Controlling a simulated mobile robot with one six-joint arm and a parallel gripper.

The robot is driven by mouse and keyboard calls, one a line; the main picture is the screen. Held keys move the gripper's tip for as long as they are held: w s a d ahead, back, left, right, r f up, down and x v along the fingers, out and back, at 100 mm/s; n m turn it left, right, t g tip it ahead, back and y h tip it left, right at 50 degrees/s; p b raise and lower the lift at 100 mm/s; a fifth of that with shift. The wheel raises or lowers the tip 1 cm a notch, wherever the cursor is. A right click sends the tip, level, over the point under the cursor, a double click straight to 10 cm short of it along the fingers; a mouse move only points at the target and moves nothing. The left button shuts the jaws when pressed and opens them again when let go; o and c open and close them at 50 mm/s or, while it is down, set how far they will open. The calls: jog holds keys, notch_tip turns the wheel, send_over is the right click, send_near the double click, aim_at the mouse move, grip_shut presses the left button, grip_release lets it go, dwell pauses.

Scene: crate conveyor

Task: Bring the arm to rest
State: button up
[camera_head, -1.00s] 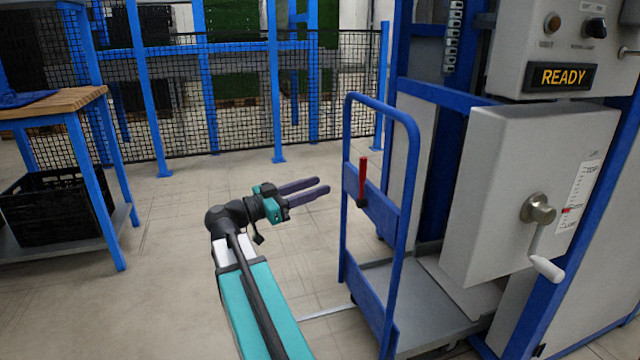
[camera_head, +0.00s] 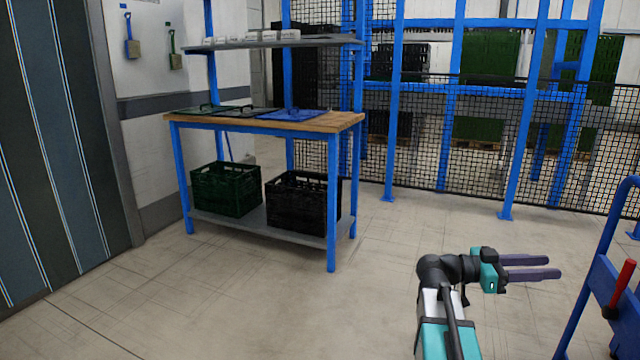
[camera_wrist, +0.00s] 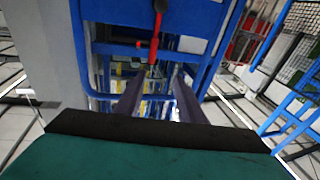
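My gripper (camera_head: 558,267) is at the lower right of the head view, held in the air with its two long dark fingers pointing right. The fingers are apart with nothing between them. In the wrist view, my gripper (camera_wrist: 158,92) also shows its two fingers spread and empty. Beyond the fingertips is the blue cart frame (camera_wrist: 118,48) with a red-handled lever (camera_wrist: 156,38). The same red lever (camera_head: 622,285) is at the right edge of the head view, a gap away from the fingers.
A blue workbench (camera_head: 333,200) with a wooden top stands at centre left. A green crate (camera_head: 226,188) and a black crate (camera_head: 300,204) sit on its lower shelf. A mesh fence (camera_head: 470,150) runs along the back. The floor (camera_head: 250,300) in front is clear.

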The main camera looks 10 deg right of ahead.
jog(key=a+f+n+t+y+p, duration=0.45)
jog(key=a+f+n+p, duration=0.45)
jog(key=a+f+p, duration=0.8)
jog(key=s+a+f+n+g+y+p, duration=0.4)
jog(key=s+a+f+n+y+p, duration=0.4)
jog(key=s+a+f+p, duration=0.75)
jog(key=s+a+f+n+y+b, duration=0.1)
jog(key=s+a+n+y, duration=0.1)
jog(key=a, duration=0.3)
jog(key=s+a+f+n+y+b, duration=0.1)
jog(key=s+a+f+n+y, duration=0.1)
jog(key=a, duration=0.4)
jog(key=shift+s+a+f+y+b, duration=0.15)
jog(key=shift+s+y+b, duration=0.2)
jog(key=shift+s+y, duration=0.45)
jog(key=shift+c, duration=0.6)
